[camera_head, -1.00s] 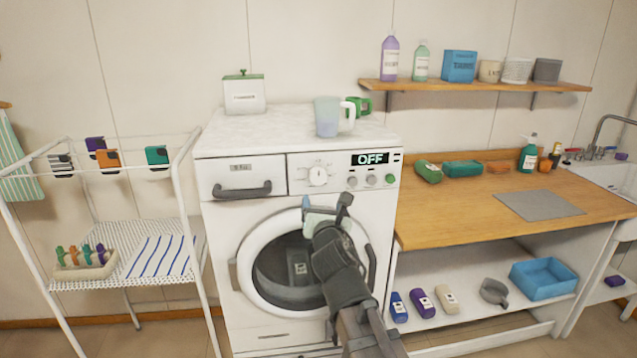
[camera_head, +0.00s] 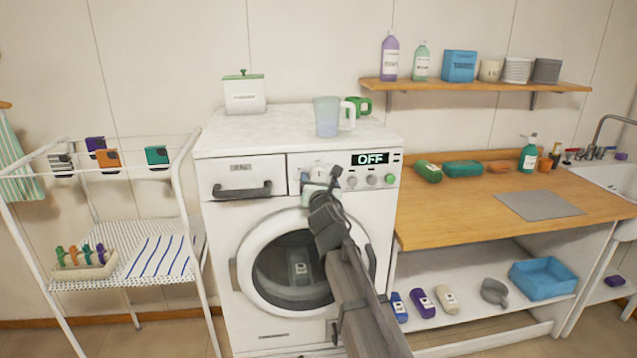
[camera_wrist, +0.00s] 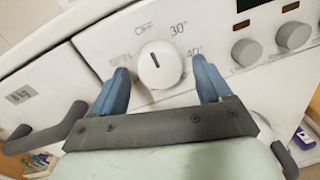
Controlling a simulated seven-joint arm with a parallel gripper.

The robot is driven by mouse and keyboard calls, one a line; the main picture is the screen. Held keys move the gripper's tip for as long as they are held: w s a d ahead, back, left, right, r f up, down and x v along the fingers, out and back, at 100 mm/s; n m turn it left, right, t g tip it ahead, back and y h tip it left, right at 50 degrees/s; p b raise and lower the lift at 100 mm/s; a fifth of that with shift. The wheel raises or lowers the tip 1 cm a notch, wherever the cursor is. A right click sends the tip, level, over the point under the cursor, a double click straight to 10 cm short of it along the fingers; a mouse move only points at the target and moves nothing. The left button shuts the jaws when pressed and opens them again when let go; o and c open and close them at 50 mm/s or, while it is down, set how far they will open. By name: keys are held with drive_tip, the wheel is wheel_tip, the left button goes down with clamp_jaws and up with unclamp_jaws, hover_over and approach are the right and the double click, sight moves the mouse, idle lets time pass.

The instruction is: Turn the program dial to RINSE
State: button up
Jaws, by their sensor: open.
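The program dial (camera_wrist: 160,64) is a round white knob with a dark pointer line on the washer's front panel. In the wrist view the labels OFF, 30° and 40° show around it; I cannot read a RINSE label. The pointer line aims toward the upper left, near OFF. My gripper (camera_wrist: 161,84) is open, with one blue fingertip on each side of the dial, and I cannot tell whether they touch it. In the head view my gripper (camera_head: 320,183) partly covers the dial (camera_head: 321,171). The display (camera_head: 370,159) reads OFF.
Two grey knobs (camera_wrist: 247,52) and a green button (camera_head: 390,179) sit right of the dial. The detergent drawer (camera_head: 241,178) with a dark handle is to its left. The round door (camera_head: 262,240) is below. A pitcher (camera_head: 327,117) stands on the washer top.

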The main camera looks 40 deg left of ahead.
drive_tip(key=shift+w, duration=0.1)
drive_tip(key=c, duration=1)
drive_tip(key=shift+c, duration=0.2)
drive_tip(key=shift+m, duration=0.3)
